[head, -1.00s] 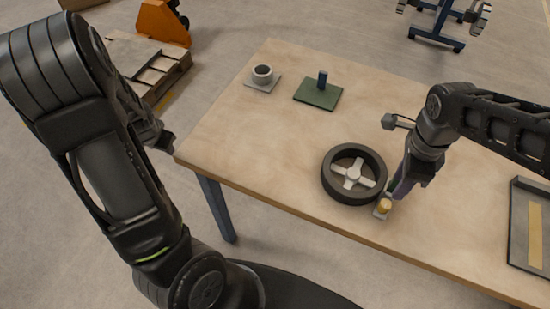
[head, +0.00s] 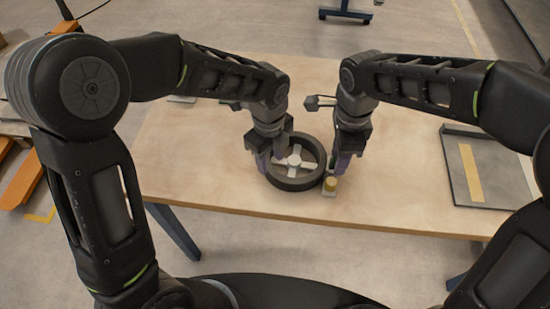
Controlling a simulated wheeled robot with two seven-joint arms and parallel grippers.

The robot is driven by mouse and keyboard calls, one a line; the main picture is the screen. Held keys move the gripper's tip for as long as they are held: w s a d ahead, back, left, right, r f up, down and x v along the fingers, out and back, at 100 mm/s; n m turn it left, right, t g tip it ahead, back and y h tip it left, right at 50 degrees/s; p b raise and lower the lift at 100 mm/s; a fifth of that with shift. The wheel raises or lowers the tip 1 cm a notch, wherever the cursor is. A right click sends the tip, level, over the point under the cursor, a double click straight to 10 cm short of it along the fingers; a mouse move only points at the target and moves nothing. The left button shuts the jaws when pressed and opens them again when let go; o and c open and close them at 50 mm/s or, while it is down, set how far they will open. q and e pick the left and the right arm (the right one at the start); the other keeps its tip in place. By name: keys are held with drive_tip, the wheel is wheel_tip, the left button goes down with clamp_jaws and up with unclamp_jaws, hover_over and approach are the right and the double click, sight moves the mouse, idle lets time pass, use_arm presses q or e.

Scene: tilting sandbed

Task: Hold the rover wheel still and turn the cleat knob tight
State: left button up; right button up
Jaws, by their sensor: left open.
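The rover wheel (head: 312,178) lies flat on the table, a dark ring with a pale four-spoke hub (head: 294,162). My right gripper (head: 340,167) points down just behind and right of the knob. Its fingertips are small and partly hidden, so its jaw state is unclear.
The wooden table (head: 400,200) is clear in front of the wheel and to its right. A grey tray (head: 447,172) with a yellow strip stands at the right. My left arm mostly covers the items at the back left.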

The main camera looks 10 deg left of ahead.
sight(276, 174)
use_arm(q)
drive_tip(key=shift+s+d+r+m, duration=0.15)
drive_tip(key=shift+d+m, duration=0.1)
drive_tip(key=shift+d, duration=0.15)
drive_tip(key=shift+s+d+r+m, duration=0.1)
drive_tip(key=shift+d+m, duration=0.15)
drive_tip(key=shift+d, duration=0.15)
drive_tip(key=shift+f, duration=3.9)
clamp_jaws()
